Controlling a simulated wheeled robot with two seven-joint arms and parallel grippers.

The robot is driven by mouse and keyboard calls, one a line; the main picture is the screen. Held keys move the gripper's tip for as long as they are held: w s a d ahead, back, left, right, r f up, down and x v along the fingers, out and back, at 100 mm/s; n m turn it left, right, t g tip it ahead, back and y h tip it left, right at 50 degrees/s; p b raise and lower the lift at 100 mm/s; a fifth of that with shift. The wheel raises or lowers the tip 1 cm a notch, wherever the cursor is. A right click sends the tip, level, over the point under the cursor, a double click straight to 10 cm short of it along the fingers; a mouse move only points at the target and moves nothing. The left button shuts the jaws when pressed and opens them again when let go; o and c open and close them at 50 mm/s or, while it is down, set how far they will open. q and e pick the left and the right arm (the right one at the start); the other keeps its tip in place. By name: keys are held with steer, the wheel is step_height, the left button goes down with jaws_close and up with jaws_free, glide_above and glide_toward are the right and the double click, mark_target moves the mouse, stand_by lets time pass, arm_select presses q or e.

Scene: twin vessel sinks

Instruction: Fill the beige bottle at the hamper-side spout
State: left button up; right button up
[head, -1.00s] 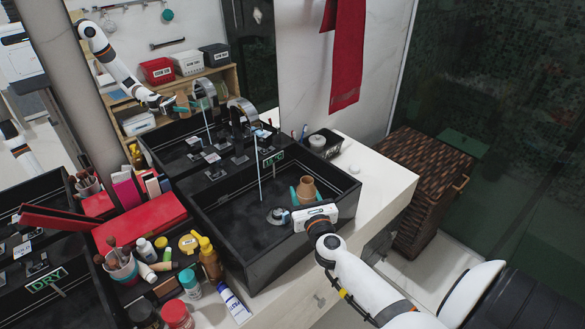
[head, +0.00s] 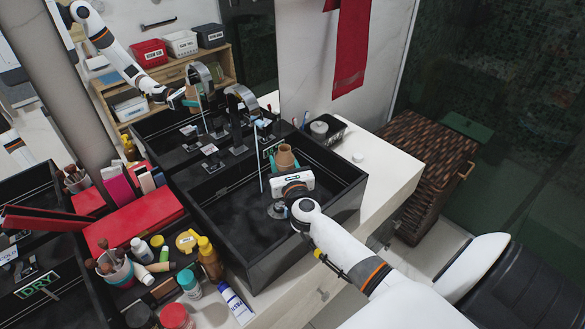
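The beige bottle (head: 286,155) is upright over the back right part of the black sink (head: 225,229) nearer the hamper. My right gripper (head: 285,165) is shut on it, with teal fingers on its sides; its white body hides the bottle's lower part. The arched metal spout (head: 242,93) stands behind this sink. A thin pale stream (head: 261,170) falls from it into the sink, just left of the bottle in the picture. I cannot tell whether it meets the bottle's mouth. My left gripper is not in view.
The wicker hamper (head: 428,168) stands right of the white counter (head: 385,180). Red boxes (head: 134,222), a brush cup (head: 115,270) and several bottles and tubes crowd the counter left of the sink. A mirror behind reflects my arm. A black tray (head: 325,130) sits at the back right.

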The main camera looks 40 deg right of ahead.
steer(key=w+a+b, duration=0.2)
steer(key=w, duration=0.7)
steer(key=shift+w+a, duration=0.3)
steer(key=shift+w, duration=0.05)
stand_by(6.8)
